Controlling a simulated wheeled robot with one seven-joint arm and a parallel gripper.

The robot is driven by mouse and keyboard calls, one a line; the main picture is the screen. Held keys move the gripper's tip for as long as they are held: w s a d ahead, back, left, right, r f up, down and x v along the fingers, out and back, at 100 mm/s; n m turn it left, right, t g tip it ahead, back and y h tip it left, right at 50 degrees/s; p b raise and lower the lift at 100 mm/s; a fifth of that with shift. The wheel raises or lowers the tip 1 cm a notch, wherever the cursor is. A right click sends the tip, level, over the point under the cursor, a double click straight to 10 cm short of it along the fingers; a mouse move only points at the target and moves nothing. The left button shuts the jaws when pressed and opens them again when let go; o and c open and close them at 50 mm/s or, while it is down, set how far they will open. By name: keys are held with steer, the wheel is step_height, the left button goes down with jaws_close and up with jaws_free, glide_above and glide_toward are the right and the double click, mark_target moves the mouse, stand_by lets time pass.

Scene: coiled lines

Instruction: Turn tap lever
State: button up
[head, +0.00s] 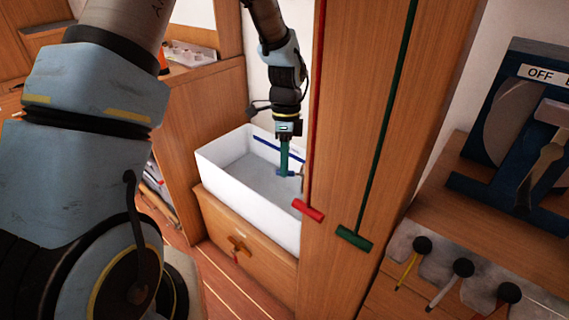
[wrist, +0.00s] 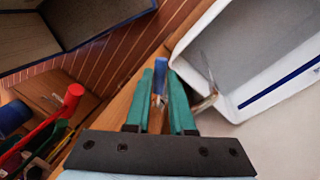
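The tap lever is a small blue handle (head: 284,173) at the right inner side of a white basin (head: 214,163). In the wrist view the blue lever (wrist: 161,69) lies between the tips of my two green fingers and fills the narrow gap between them. My gripper (wrist: 161,88) appears closed on it. In the head view my gripper (head: 284,166) points down over the basin, with its tips at the lever. A small brass-coloured part shows just beyond the fingers. The rest of the tap is mostly hidden by the gripper and the wooden panel.
A wooden panel (head: 388,60) stands close right of the gripper, with a red pull handle (head: 308,210) and a green one (head: 354,238) hanging on it. A wooden drawer (head: 236,233) is under the basin. A blue switch marked OFF (head: 520,130) stands at the right.

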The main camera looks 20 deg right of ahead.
steer(key=o, duration=0.4)
steer(key=shift+r, duration=0.1)
steer(key=r, duration=0.3)
steer(key=w+r, duration=0.1)
steer(key=r, duration=0.3)
steer(key=d+r+b, duration=0.1)
steer(key=r, duration=0.2)
steer(key=shift+w+r, duration=0.25)
steer(key=shift+w, duration=0.15)
